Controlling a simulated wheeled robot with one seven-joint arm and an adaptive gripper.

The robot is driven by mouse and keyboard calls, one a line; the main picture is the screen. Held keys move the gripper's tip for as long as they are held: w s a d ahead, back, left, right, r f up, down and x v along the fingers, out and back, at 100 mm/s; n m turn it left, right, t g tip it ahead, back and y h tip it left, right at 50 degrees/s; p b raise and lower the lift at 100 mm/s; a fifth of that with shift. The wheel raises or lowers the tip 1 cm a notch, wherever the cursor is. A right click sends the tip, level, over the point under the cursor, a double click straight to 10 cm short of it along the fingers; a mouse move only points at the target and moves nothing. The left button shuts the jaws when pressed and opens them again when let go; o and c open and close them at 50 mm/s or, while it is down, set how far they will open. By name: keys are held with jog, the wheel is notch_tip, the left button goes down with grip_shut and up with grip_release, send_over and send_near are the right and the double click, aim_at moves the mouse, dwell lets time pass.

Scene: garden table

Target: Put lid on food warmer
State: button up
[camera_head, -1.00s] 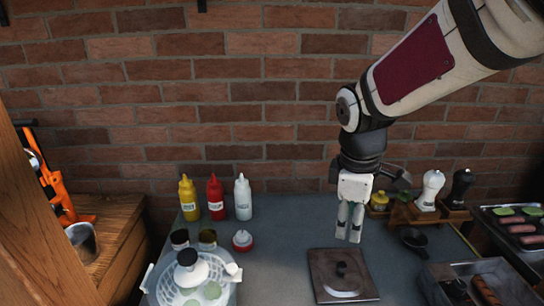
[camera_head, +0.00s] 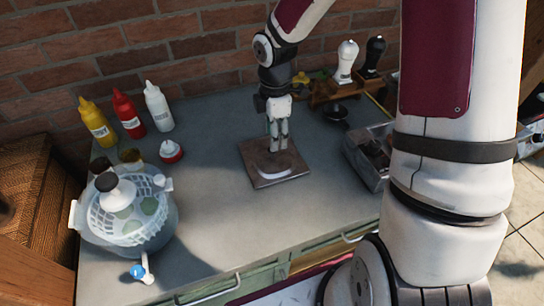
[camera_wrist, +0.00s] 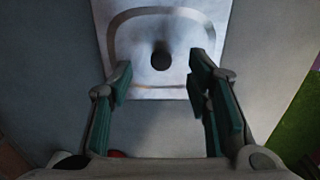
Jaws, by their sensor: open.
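The lid (camera_head: 255,175) is a flat, square metal plate lying on the grey table top. The wrist view shows the lid (camera_wrist: 190,28) with a black knob (camera_wrist: 160,59) in its middle. My gripper (camera_head: 277,147) points down over the lid with its fingers apart and empty. In the wrist view, the open fingers (camera_wrist: 158,82) stand on either side, with the knob just ahead of the gap; I cannot tell the height left between them. The food warmer (camera_head: 362,172) appears to be the metal box right of the lid, partly hidden behind my arm.
A salad spinner (camera_head: 127,215) stands at the left. Yellow (camera_head: 97,124), red (camera_head: 128,115) and white (camera_head: 158,108) bottles stand behind it. A rack (camera_head: 335,88) with shakers and a dark scoop (camera_head: 336,112) are at the back right.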

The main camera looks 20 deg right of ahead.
aim_at(272, 154)
jog(key=shift+s+a+f, duration=0.1)
jog(key=shift+a+f, duration=0.1)
jog(key=shift+f, duration=1.35)
jog(key=shift+a+f, duration=0.15)
jog(key=shift+f, duration=1.35)
grip_shut()
